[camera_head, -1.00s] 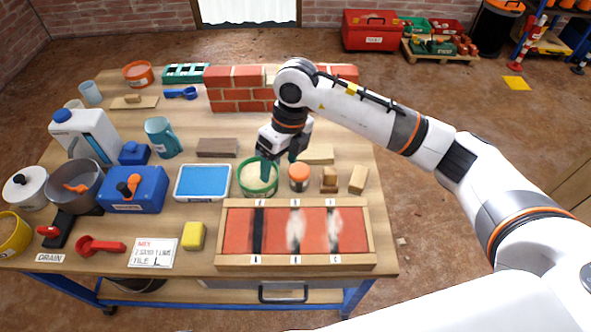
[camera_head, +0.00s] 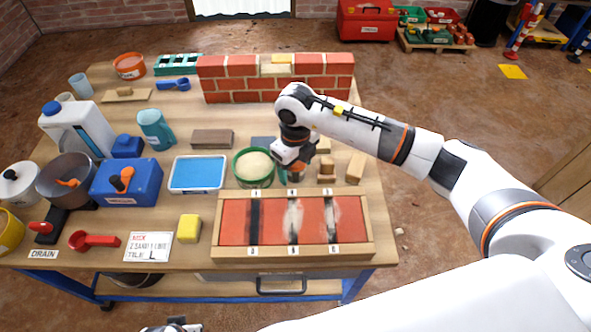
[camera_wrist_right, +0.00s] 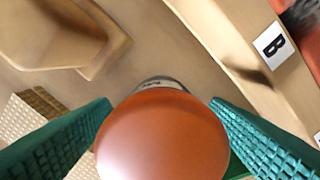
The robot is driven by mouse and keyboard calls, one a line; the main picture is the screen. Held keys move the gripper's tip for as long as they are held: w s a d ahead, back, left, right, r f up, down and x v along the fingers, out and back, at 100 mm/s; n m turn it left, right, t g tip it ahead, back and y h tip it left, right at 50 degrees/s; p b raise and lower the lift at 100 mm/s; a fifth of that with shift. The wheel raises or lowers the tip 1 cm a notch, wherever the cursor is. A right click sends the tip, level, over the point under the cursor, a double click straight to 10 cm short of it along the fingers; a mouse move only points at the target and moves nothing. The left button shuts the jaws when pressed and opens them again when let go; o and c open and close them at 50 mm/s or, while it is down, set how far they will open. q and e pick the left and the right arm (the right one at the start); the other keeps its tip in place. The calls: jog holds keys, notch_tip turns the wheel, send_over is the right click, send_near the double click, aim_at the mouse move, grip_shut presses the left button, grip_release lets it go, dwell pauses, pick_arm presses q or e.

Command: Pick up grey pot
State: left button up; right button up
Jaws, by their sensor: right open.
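A small pot with an orange lid (camera_head: 297,172) stands on the table just right of the green tub, partly hidden by my right gripper (camera_head: 291,174). In the right wrist view its round orange lid (camera_wrist_right: 162,140) fills the space between my two open green fingers (camera_wrist_right: 162,106), with a sliver of grey, labelled body behind it. The fingers flank the lid; I cannot tell whether they touch it. A larger dark grey pot (camera_head: 52,189) with an orange tool in it stands at the far left. A bit of what may be my left gripper (camera_head: 171,327) shows at the bottom edge.
The green tub (camera_head: 241,179) of pale powder is close left of my right gripper. Wooden blocks (camera_head: 356,165) stand right of it. The wood-framed red panel (camera_head: 292,252) lies in front, and a brick wall (camera_head: 225,84) stands behind. A blue tray (camera_head: 198,173) lies further left.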

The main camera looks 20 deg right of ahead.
jog(key=shift+f, duration=0.6)
pick_arm(q)
jog(key=shift+r, duration=0.3)
